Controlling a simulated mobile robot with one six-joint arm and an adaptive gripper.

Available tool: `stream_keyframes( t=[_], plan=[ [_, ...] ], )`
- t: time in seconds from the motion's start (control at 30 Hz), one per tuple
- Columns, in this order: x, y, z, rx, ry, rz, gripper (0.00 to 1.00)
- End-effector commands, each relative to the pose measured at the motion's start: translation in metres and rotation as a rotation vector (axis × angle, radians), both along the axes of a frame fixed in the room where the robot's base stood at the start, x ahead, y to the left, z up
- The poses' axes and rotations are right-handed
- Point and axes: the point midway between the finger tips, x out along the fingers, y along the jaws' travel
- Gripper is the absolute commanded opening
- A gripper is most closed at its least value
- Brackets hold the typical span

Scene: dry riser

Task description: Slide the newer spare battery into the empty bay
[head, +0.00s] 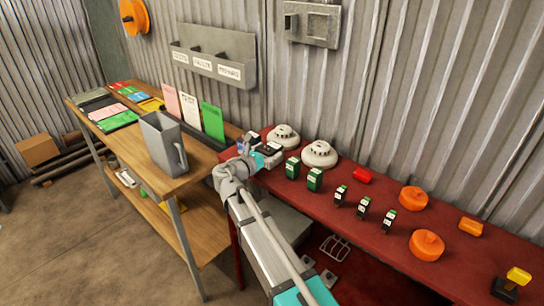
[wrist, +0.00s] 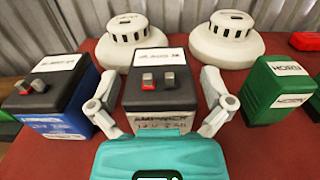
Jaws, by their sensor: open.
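In the wrist view a battery with a black top, a grey front and white labels (wrist: 158,90) stands upright on the red bench. It has two terminals on top, one with red. My gripper (wrist: 160,104) is open, one finger on each side of this battery, with small gaps visible. A blue battery with a black top (wrist: 52,98) stands to its left. The label dates are too small to read. In the head view my gripper (head: 262,152) is at the left end of the red bench and partly hides the batteries. I cannot make out an empty bay.
Two white smoke detectors (wrist: 227,40) stand just behind the batteries. A green box (wrist: 279,90) is to the right. Small black-and-green units (head: 364,207) and orange reels (head: 427,245) lie along the red bench (head: 390,240).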

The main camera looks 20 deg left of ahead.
Motion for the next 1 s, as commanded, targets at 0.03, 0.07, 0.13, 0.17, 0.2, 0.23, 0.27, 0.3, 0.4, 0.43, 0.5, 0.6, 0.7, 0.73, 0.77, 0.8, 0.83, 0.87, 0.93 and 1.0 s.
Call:
stream_keyframes(
  t=[0.03, 0.07, 0.13, 0.17, 0.2, 0.23, 0.27, 0.3, 0.4, 0.43, 0.5, 0.6, 0.7, 0.73, 0.77, 0.8, 0.83, 0.87, 0.93, 1.0],
  plan=[
    [0.0034, -0.0011, 0.0001, 0.0, 0.0, 0.0, 1.0],
    [0.0044, -0.0016, 0.0001, 0.0, 0.0, 0.0, 1.0],
    [0.0056, -0.0021, 0.0001, 0.0, 0.0, 0.001, 1.0],
    [0.0058, -0.0023, 0.0001, 0.0, 0.0, 0.001, 1.0],
    [0.0057, -0.0024, 0.0001, 0.0, 0.0, 0.001, 1.0],
    [0.0057, -0.0025, 0.0001, 0.0, 0.0, 0.001, 1.0],
    [0.0056, -0.0024, 0.0001, 0.0, 0.0, 0.001, 1.0],
    [0.0057, -0.0025, 0.0001, 0.0, 0.0, 0.001, 1.0],
    [0.0057, -0.0027, 0.0001, 0.0, 0.0, 0.0, 1.0],
    [0.0057, -0.0028, 0.0001, 0.0, 0.0, 0.0, 1.0],
    [0.0058, -0.0028, 0.0001, 0.0, 0.0, 0.0, 1.0],
    [0.0058, -0.0029, 0.0001, 0.0, 0.0, 0.0, 1.0],
    [0.0059, -0.0031, 0.0001, 0.0, 0.0, 0.0, 0.91],
    [0.0058, -0.0032, 0.0001, 0.0, 0.0, 0.0, 0.85],
    [0.0058, -0.0032, 0.0001, 0.0, 0.0, 0.0, 0.8],
    [0.0059, -0.0032, 0.0001, 0.0, 0.0, -0.001, 0.72],
    [0.0059, -0.0032, 0.0001, 0.0, 0.0, -0.001, 0.67],
    [0.0059, -0.0033, 0.0001, 0.0, 0.0, -0.001, 0.61],
    [0.006, -0.0033, 0.0001, 0.0, 0.0, -0.001, 0.48],
    [0.006, -0.0035, 0.0001, 0.0, 0.0, -0.001, 0.35]
  ],
)
